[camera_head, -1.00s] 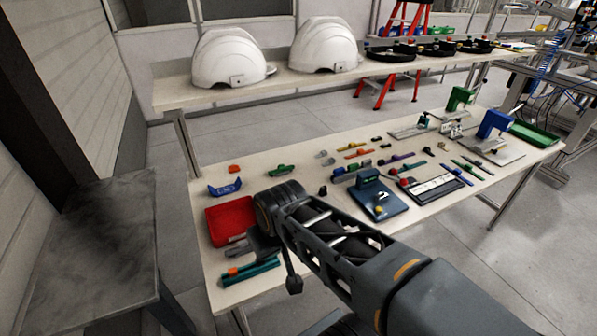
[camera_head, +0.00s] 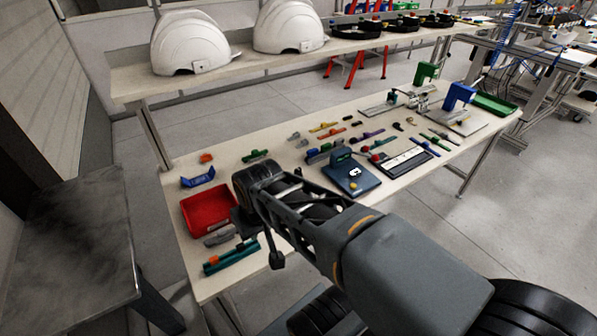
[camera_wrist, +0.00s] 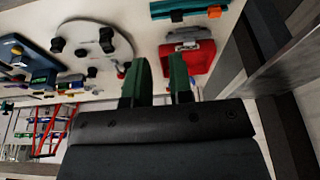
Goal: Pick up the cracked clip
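Several small coloured clip-like parts lie on the workbench (camera_head: 300,195). In the head view these include an orange piece (camera_head: 206,158), a green piece (camera_head: 255,155), a yellow piece (camera_head: 323,127) and a red-orange piece (camera_head: 335,133). I cannot tell which is the cracked clip; no crack is visible at this size. My gripper (camera_wrist: 160,62) shows in the wrist view with two green fingers apart and nothing visible between them. It is over the bench's near left end, near the red tray (camera_wrist: 203,68). In the head view my arm hides part of the bench.
The red tray (camera_head: 190,222) has grey and teal tools beside it. A blue bracket (camera_head: 198,177) and a dark blue fixture (camera_head: 352,180) stand on the bench. White helmets (camera_head: 188,42) sit on the shelf behind. A dark table (camera_head: 70,240) stands at left. Floor at right is open.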

